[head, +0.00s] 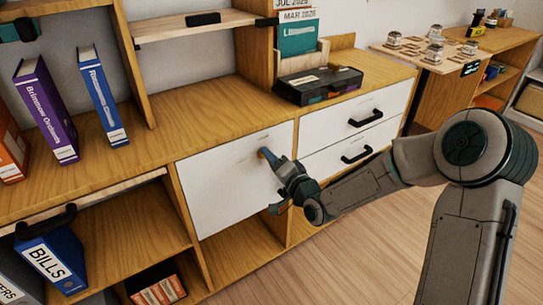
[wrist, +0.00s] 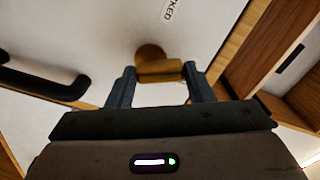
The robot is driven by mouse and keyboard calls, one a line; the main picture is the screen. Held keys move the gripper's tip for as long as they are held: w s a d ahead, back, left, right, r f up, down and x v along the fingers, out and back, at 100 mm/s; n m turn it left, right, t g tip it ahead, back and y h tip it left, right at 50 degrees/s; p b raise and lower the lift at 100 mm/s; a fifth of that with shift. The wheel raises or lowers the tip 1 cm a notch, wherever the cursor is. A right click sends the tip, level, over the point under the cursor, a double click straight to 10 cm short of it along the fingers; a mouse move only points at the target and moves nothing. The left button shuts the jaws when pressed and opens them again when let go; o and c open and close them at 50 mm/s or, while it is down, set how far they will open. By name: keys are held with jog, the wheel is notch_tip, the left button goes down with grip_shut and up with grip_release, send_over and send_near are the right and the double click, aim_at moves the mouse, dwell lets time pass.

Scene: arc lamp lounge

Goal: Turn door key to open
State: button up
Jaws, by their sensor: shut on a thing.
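A white cabinet door (head: 225,172) sits below the wooden counter, closed as far as I can see. A brass-coloured key (wrist: 158,70) with a round base is in the door; a small part of it shows at the door's upper right in the head view (head: 262,152). My gripper (head: 271,158) reaches the door from the right. In the wrist view my gripper (wrist: 159,76) has its two dark fingers on either side of the key's flat bow, shut on it. Part of a label ending in "KED" (wrist: 172,12) shows on the white panel.
White drawers (head: 355,116) with black handles are right of the door; one handle (wrist: 45,85) is close in the wrist view. Open shelves with binders (head: 52,260) are at left. A black box (head: 318,84) stands on the counter. The floor in front is clear.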

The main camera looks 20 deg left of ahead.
jog(key=m+p, duration=0.1)
jog(key=m, duration=0.1)
jog(key=m+p, duration=0.1)
jog(key=m, duration=0.2)
jog(key=shift+w+d+r+p, duration=0.1)
jog(key=shift+w+d+p, duration=0.1)
jog(key=shift+p, duration=0.15)
jog(key=shift+m, duration=0.3)
jog(key=o, duration=1)
jog(key=p+v, duration=0.2)
jog(key=v, duration=1.1)
jog(key=shift+s+d, duration=0.25)
